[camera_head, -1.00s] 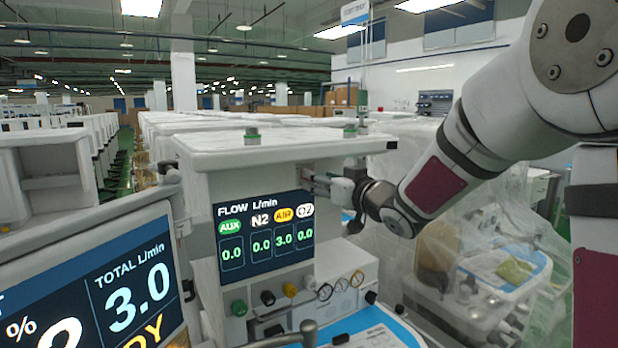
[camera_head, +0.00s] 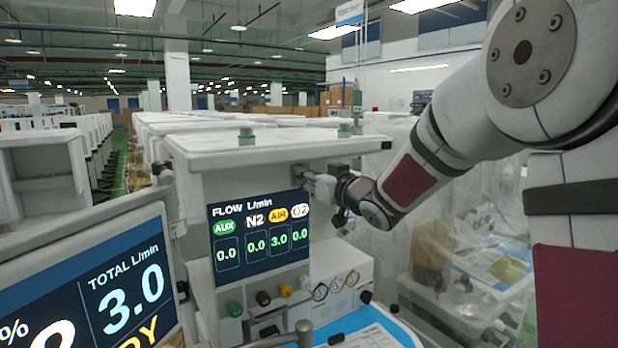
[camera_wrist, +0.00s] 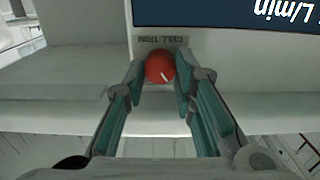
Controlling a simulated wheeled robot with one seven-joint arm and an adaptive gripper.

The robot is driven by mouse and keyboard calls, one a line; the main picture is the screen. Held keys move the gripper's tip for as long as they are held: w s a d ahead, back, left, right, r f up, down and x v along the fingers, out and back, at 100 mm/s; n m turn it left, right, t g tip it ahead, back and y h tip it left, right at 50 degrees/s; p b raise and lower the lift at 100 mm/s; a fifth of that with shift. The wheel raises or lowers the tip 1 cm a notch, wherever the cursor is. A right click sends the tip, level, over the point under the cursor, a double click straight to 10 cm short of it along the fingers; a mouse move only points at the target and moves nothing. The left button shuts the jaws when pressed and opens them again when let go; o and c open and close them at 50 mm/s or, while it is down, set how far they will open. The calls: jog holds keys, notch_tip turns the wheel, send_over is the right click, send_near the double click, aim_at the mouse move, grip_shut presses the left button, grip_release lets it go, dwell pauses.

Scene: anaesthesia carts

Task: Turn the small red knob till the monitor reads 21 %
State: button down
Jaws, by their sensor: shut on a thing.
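The small red knob (camera_wrist: 160,67) shows in the wrist view, with a white pointer mark towards its lower right and a "CELL TRIM" label beside it, upside down. My gripper (camera_wrist: 159,72) has its two fingers against the knob's sides and is shut on it. In the head view my gripper (camera_head: 318,184) is at the right edge of the flow panel and hides the knob. The monitor (camera_head: 95,285) at the lower left shows TOTAL 3.0 L/min; its % number is cut off by the frame and cannot be read.
The flow panel (camera_head: 258,235) reads AIR 3.0 and 0.0 for AUX, N2 and O2. Several coloured knobs and gauges (camera_head: 335,287) sit below it. A plastic-draped cart (camera_head: 470,250) stands at the right. A metal rail (camera_head: 303,332) is in front.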

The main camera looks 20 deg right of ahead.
jog(key=shift+n+b, duration=0.4)
jog(key=shift+n, duration=0.6)
jog(key=c, duration=1.3)
grip_release()
jog(key=shift+c, duration=0.2)
jog(key=shift+s, duration=0.1)
jog(key=v, duration=1.2)
